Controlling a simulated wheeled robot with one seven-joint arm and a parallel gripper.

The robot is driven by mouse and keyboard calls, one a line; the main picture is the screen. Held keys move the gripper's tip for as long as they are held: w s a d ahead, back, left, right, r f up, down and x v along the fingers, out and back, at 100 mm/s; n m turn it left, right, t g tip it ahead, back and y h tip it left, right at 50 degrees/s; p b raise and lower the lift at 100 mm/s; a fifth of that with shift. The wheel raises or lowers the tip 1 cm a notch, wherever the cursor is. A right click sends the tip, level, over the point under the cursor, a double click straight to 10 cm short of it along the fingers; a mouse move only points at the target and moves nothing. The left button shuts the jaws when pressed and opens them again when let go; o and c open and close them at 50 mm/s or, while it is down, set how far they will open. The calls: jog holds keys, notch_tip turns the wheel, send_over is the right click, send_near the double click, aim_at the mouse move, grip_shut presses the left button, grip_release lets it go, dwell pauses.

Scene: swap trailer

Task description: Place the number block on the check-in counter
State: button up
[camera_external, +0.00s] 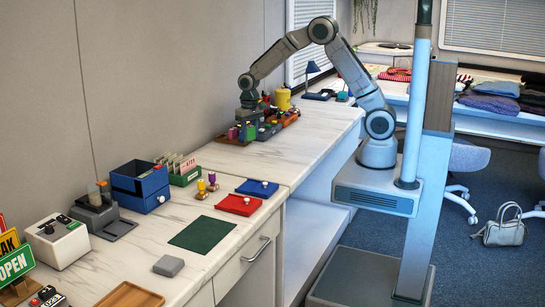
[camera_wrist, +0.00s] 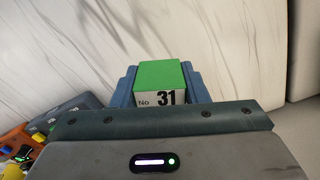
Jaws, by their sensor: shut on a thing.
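The number block (camera_wrist: 163,76) shows in the wrist view, with a green top and a white face reading "No 31". My gripper (camera_wrist: 163,88) is shut on it, with a blue-grey finger on each side. In the outside view my gripper (camera_external: 247,124) points down over the far part of the white marble-look counter (camera_external: 222,160), close to the wall. There it is among small coloured items, and I cannot make out the block. Which part of the counter is for check-in is not marked.
Several coloured pieces (camera_external: 268,128) stand close to my gripper. Nearer are a blue box (camera_external: 138,190), a green card holder (camera_external: 185,177), a red tray (camera_external: 238,205), a blue tray (camera_external: 257,188), a dark green mat (camera_external: 202,234) and a grey block (camera_external: 168,266). Bare counter lies between the trays and the coloured pieces.

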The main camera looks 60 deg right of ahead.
jog(key=a+r+m+b, duration=0.2)
jog(key=a+m, duration=0.3)
jog(key=a, duration=0.2)
jog(key=a+r+m+b, duration=0.3)
jog(key=a+m, duration=0.3)
jog(key=a, duration=0.2)
jog(key=shift+w+a, duration=0.25)
jog(key=shift+w, duration=0.05)
jog(key=shift+f, duration=0.1)
jog(key=a+f, duration=0.2)
jog(key=a, duration=0.1)
jog(key=a+f, duration=0.2)
jog(key=a, duration=0.2)
jog(key=a+f, duration=0.2)
jog(key=a, duration=0.1)
jog(key=shift+w+a+f, duration=0.1)
jog(key=shift+a+f, duration=0.15)
jog(key=shift+a, duration=0.15)
jog(key=f, duration=0.3)
jog(key=shift+a+f, duration=0.1)
jog(key=shift+a, duration=0.3)
jog(key=shift+f, duration=0.45)
jog(key=shift+f, duration=0.1)
jog(key=shift+f, duration=0.15)
jog(key=o, duration=0.9)
